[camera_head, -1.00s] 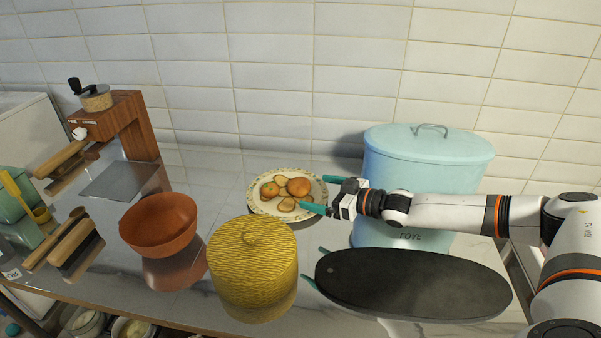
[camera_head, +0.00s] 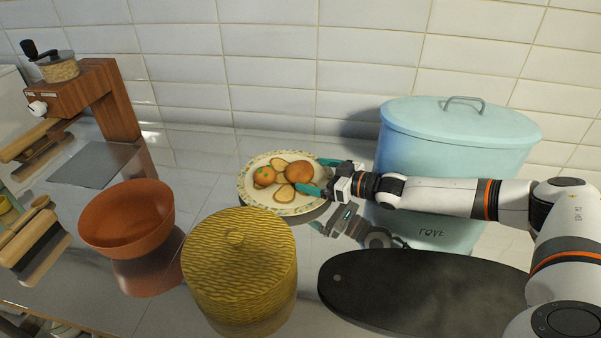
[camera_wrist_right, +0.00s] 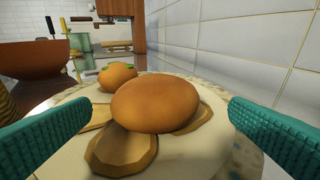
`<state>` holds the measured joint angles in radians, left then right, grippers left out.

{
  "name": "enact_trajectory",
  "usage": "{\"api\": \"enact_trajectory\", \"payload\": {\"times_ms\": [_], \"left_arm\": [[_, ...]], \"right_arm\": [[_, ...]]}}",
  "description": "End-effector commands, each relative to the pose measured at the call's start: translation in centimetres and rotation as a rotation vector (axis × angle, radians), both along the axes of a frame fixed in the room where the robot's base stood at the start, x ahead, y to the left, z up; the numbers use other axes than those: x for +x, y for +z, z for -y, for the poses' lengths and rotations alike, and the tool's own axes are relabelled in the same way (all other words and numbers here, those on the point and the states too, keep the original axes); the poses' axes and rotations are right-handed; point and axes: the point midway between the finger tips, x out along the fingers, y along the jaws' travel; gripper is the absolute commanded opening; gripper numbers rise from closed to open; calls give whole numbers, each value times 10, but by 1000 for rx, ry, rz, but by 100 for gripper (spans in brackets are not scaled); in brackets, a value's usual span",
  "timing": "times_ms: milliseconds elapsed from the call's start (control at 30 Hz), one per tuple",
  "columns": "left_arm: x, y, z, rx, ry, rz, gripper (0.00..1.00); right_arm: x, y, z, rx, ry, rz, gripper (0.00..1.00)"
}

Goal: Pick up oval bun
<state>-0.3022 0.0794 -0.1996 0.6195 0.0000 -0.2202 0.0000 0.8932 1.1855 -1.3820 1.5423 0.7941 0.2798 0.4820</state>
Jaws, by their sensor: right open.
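The oval bun (camera_head: 300,171) is smooth and orange-brown and sits on slices on a cream plate with a speckled rim (camera_head: 250,194). In the right wrist view the bun (camera_wrist_right: 155,103) lies between the two teal fingers, with a gap on each side. My right gripper (camera_head: 318,177) is open at the plate's right side, its fingers reaching over the rim. A rounder bun with green bits (camera_head: 264,176) sits to the left, and it also shows behind the oval bun in the right wrist view (camera_wrist_right: 117,75). My left gripper is not in view.
A tall pale blue lidded bin (camera_head: 455,135) stands right behind my right forearm. A yellow woven lidded pot (camera_head: 240,265) and an orange bowl (camera_head: 126,215) stand in front and left. A dark oval board (camera_head: 425,290) lies at the front right. A white tiled wall (camera_head: 270,80) closes the back.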

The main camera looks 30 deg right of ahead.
Motion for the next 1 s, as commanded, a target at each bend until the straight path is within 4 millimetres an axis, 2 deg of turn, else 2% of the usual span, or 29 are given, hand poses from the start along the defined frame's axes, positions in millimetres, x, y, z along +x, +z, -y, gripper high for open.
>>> {"api": "enact_trajectory", "payload": {"times_ms": [367,667,933,967,1000], "left_arm": [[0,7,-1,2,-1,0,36],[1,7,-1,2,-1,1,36],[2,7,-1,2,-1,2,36],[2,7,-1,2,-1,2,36],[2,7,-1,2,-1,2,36]], "right_arm": [[41,-13,-26,0,1,1,100],[44,-15,-28,-1,0,0,100],[44,-15,-28,-1,0,0,56],[44,-15,-28,-1,0,0,51],[44,-14,-28,-1,0,0,51]]}}
